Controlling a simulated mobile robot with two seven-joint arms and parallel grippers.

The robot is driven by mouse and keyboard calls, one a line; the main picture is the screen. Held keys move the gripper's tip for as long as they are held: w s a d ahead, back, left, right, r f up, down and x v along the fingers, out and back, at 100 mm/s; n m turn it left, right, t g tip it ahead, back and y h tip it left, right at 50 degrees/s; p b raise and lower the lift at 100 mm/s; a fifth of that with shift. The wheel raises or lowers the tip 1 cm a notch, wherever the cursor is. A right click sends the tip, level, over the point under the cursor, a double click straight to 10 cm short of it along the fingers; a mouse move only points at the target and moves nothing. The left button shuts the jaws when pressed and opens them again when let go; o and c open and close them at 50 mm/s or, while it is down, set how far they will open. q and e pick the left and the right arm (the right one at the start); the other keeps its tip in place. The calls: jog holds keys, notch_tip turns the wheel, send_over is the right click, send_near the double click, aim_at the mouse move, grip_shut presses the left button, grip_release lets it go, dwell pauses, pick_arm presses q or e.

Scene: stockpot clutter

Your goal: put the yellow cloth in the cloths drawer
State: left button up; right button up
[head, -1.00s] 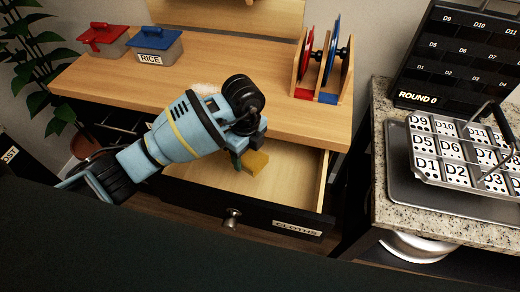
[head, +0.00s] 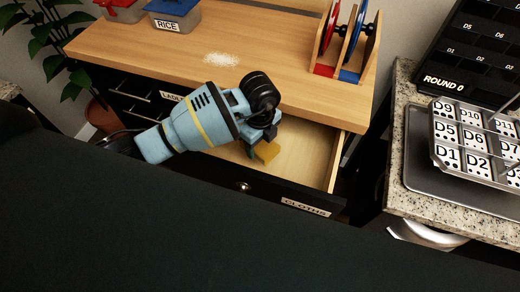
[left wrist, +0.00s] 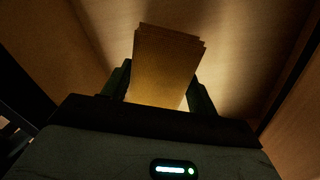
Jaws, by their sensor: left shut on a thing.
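The yellow cloth (head: 267,151) is a small folded block held in my left gripper (head: 259,142). In the left wrist view the cloth (left wrist: 165,65) sits between the two fingers of my left gripper (left wrist: 160,92), which is shut on it. The drawer labelled CLOTHS (head: 305,207) stands open, and its pale wooden inside (head: 312,150) looks empty where I can see it. The gripper and cloth are inside or just over the open drawer; I cannot tell whether the cloth touches the drawer floor. My left arm hides the drawer's left part. My right gripper is not in view.
The wooden top (head: 300,95) has a spilled white patch (head: 221,59), a box labelled RICE (head: 175,18), a red-lidded box (head: 122,8) and a rack with red and blue discs (head: 345,45). A granite counter (head: 405,150) with a tray stands right.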

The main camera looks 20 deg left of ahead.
aim_at(260, 152)
pick_arm(q)
notch_tip(260, 152, down, 4)
jog(key=shift+f, duration=0.25)
jog(key=shift+r, duration=0.1)
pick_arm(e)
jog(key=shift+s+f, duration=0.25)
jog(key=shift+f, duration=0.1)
pick_arm(q)
jog(key=o, duration=1)
jog(key=shift+c, duration=0.2)
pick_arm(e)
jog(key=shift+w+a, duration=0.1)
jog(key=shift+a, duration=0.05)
pick_arm(q)
notch_tip(260, 152, up, 10)
jog(key=shift+r+p, duration=0.2)
jog(key=shift+p, duration=0.25)
jog(key=shift+r, duration=0.8)
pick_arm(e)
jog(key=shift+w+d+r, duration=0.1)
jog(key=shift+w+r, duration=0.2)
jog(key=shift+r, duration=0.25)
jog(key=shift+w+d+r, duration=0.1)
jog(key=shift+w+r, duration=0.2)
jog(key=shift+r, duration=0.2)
